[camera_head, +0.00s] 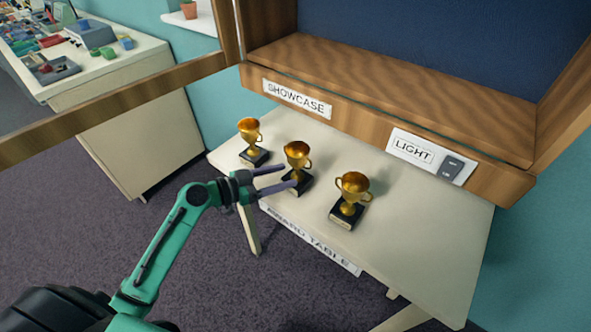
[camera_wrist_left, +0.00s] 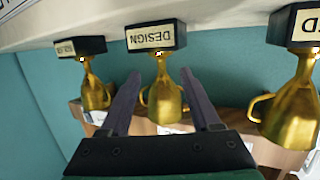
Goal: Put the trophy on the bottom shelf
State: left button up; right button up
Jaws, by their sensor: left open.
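Three gold trophies on dark bases stand upright on the award table (camera_head: 430,235): a left one (camera_head: 249,130), a middle one (camera_head: 297,154) and a right one (camera_head: 352,188). My left gripper (camera_head: 290,176) is open at the middle trophy, its fingers pointing toward it. In the left wrist view, which is upside down, the trophy labelled DESIGN (camera_wrist_left: 163,100) shows between the open fingers (camera_wrist_left: 165,100), and neither finger visibly grips it. The showcase's bottom shelf (camera_head: 400,85) is wooden and its visible part is empty. My right gripper is out of view.
The showcase's open door frame (camera_head: 120,100) reaches across the upper left. The front board carries a SHOWCASE sign (camera_head: 297,98) and a LIGHT switch (camera_head: 452,167). A cluttered white bench (camera_head: 120,75) stands at the far left. The table's right part is clear.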

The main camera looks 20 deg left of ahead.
aim_at(293, 173)
pick_arm(q)
jog(key=p+x, duration=0.2)
jog(key=x, duration=0.3)
jog(key=shift+w+f, duration=0.1)
jog(key=shift+w, duration=0.1)
jog(key=shift+d+f, duration=0.1)
jog(key=shift+f, duration=0.05)
grip_shut()
dwell(0.9)
